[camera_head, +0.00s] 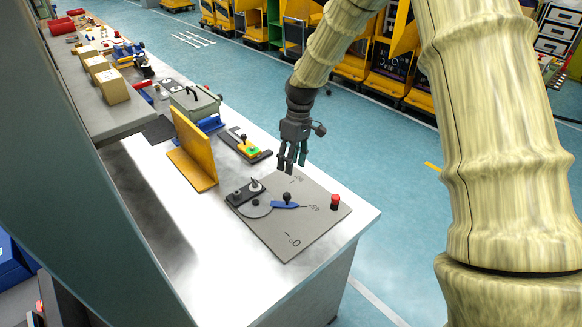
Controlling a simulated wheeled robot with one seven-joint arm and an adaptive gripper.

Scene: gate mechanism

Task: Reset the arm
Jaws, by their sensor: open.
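My gripper (291,158) hangs from my arm above the far edge of a grey panel, fingers pointing down. It is open and holds nothing. The grey panel (287,239) lies flat on the white table and bears angle marks. On it sits a grey disc with a blue pointer lever (287,203) carrying a black knob, pointing right toward one mark. A red button (335,201) stands at the panel's right corner. A dark block with small knobs (245,192) sits at the panel's left. The gripper appears apart from all of these.
A grey box with a handle (195,103) is farther back. The white table (190,236) is clear in front.

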